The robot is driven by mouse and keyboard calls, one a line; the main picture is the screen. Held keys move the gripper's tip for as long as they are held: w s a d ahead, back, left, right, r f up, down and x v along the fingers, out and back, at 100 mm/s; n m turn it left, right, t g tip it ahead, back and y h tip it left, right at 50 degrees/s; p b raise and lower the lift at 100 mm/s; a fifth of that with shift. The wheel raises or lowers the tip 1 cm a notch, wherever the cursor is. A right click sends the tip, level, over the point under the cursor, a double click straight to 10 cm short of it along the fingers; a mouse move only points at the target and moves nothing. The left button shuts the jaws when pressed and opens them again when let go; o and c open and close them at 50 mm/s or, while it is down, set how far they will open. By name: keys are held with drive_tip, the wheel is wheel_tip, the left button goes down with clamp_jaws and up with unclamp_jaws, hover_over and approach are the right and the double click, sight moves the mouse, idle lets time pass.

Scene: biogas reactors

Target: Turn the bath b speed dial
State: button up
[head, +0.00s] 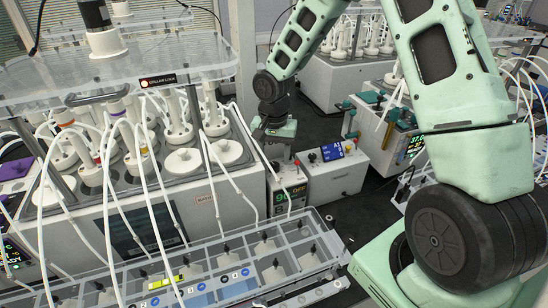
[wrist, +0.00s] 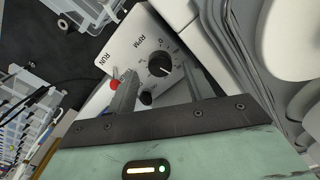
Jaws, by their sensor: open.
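In the wrist view, a round black dial (wrist: 160,64) with a pale pointer line sits on a white panel (wrist: 126,48) marked RPM and RUN. My gripper (wrist: 157,78) is open, one finger on each side of the dial in the picture; I cannot tell how far the fingertips are from it. In the head view, my gripper (head: 284,152) points down over the small control box (head: 290,195), which has a lit display reading 90 and OFF. The dial is hidden there behind my gripper.
On the panel are a red knob (wrist: 114,85) and a small black knob (wrist: 147,99). A large bath (head: 190,222) with bottles and tubing stands left, and a compartment tray (head: 225,265) lies in front.

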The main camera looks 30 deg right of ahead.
sight(274, 167)
drive_tip(key=shift+f, duration=1.25)
drive_tip(key=c, duration=1)
drive_tip(key=shift+n, duration=0.4)
drive_tip(key=n, duration=0.4)
drive_tip(key=shift+n, duration=0.4)
drive_tip(key=n, duration=0.6)
drive_tip(key=shift+w+n, duration=0.1)
drive_tip(key=shift+n, duration=0.2)
drive_tip(key=shift+r, duration=0.1)
